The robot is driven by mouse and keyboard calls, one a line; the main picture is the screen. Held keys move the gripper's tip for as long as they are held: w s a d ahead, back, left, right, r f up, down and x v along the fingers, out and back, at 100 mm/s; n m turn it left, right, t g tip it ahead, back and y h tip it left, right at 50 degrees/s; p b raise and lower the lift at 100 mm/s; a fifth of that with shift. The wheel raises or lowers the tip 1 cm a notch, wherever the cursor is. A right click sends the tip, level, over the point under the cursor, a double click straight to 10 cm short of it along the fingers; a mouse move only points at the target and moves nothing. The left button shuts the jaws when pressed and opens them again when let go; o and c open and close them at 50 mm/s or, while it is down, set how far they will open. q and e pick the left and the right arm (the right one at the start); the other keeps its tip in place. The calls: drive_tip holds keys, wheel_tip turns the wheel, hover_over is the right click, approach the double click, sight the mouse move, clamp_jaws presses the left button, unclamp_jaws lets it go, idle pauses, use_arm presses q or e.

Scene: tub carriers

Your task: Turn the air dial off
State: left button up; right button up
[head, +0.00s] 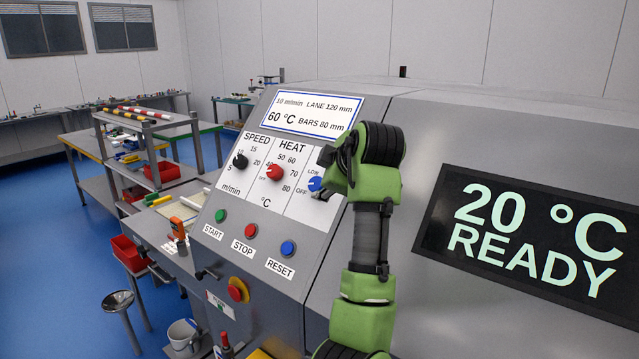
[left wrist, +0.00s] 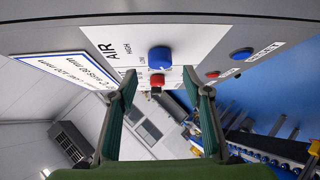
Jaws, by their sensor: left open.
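The blue air dial (head: 315,184) is on the sloped control panel, partly behind my left gripper (head: 330,160) in the head view. The labels LOW and OFF show beside it; where its pointer stands is too small to tell. In the left wrist view the blue dial (left wrist: 159,58) sits ahead of my open left gripper (left wrist: 159,80), roughly midway between the two fingers, under the AIR label. The fingers hold nothing; whether they touch the panel cannot be told. My right gripper is in neither view.
The red heat dial (head: 274,172) and black speed dial (head: 240,161) are left of the air dial. Green, red and blue (head: 288,248) buttons sit below, with a red stop knob (head: 238,290) lower. A display (head: 535,240) reads 20 °C READY. Benches stand at left.

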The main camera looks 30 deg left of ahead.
use_arm(q)
drive_tip(key=v, duration=0.6)
drive_tip(key=shift+s+d, duration=0.1)
idle(0.3)
